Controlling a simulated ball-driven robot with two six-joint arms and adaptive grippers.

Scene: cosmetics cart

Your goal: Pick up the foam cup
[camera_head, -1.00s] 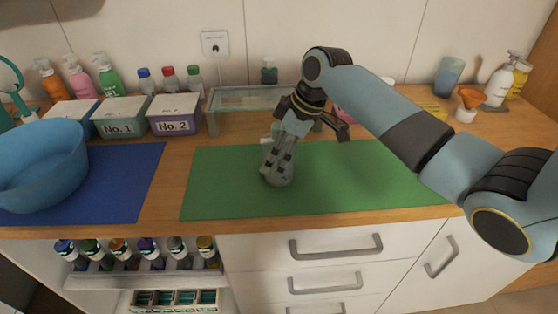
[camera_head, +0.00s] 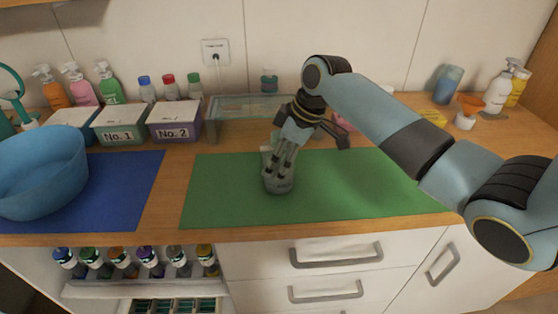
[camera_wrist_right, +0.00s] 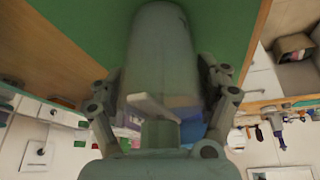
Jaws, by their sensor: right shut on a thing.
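The foam cup (camera_head: 278,183) is a grey, cloudy, cylindrical cup over the green mat, left of its middle in the head view. My right gripper (camera_head: 282,164) reaches down from the upper right and is shut on it, with its fingers along the cup's upper part. In the right wrist view the cup (camera_wrist_right: 160,45) stands large between the two fingers of the right gripper (camera_wrist_right: 162,78). Whether its base touches the mat is hard to tell. My left gripper is not in view.
The green mat (camera_head: 370,190) is otherwise clear. A blue basin (camera_head: 40,170) stands on a blue mat at left. Boxes No. 1 (camera_head: 119,137) and No. 2 (camera_head: 174,133) and a glass shelf (camera_head: 228,106) are behind. An orange funnel (camera_head: 470,103) and pump bottles (camera_head: 498,90) stand at right.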

